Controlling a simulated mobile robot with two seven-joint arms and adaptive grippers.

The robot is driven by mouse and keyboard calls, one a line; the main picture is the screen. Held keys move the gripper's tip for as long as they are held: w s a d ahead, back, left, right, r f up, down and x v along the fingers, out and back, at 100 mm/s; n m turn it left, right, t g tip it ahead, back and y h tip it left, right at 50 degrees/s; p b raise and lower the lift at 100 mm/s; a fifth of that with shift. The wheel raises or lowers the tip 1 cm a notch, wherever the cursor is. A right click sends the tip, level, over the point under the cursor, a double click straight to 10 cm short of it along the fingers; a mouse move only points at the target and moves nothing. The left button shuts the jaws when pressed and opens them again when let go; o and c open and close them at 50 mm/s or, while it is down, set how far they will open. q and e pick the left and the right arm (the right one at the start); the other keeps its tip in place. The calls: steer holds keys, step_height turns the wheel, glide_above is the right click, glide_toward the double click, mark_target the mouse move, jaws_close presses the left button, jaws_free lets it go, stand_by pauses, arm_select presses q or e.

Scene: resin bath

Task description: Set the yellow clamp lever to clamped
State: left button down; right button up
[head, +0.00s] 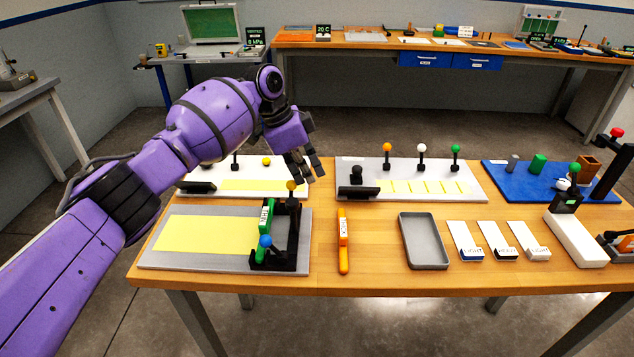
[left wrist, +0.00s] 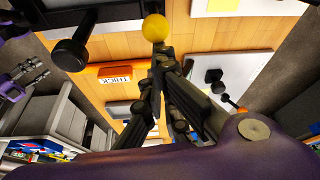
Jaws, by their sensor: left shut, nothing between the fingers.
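The yellow-knobbed lever (head: 291,186) stands at the back of a black clamp frame (head: 292,235) on a grey base plate at the table's left. Its knob shows orange-yellow at the top of the frame. A yellow ball (left wrist: 155,27) at the fingertips in the left wrist view appears to be this knob. My left gripper (head: 308,178) hangs just behind and right of the knob, fingers together and empty. In the left wrist view the fingertips (left wrist: 161,50) are right beside the ball; I cannot tell whether they touch.
Green (head: 266,214) and blue (head: 265,242) parts sit on the frame's left side. Behind are a white board (head: 225,170) with another yellow ball (head: 267,161) and a panel (head: 470,187) with upright levers. A grey tray (head: 424,262) stands at front centre.

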arm_select(q)
steer(key=a+h, duration=0.2)
steer(key=shift+w+a+h+b, duration=0.2)
steer(key=shift+a+h+b, duration=0.2)
steer(key=a+h+b, duration=0.1)
steer(key=a+h, duration=0.1)
steer(key=h, duration=0.1)
steer(key=shift+s+a+b, duration=0.1)
steer(key=shift+a+b, duration=0.15)
steer(key=shift+b, duration=0.05)
steer(key=shift+a+r+b, duration=0.2)
steer(key=shift+a+b, duration=0.15)
steer(key=shift+a, duration=0.25)
arm_select(e)
steer(key=f, duration=0.1)
steer(key=s+f, duration=0.1)
steer(key=f, duration=0.1)
steer(key=shift+a+f, duration=0.15)
steer(key=shift+f, duration=0.1)
arm_select(q)
steer(key=shift+a, duration=0.1)
arm_select(e)
steer(key=shift+s+f+g, duration=0.1)
steer(key=shift+s+g, duration=0.05)
steer(key=shift+g, duration=0.15)
arm_select(q)
steer(key=shift+r, duration=0.15)
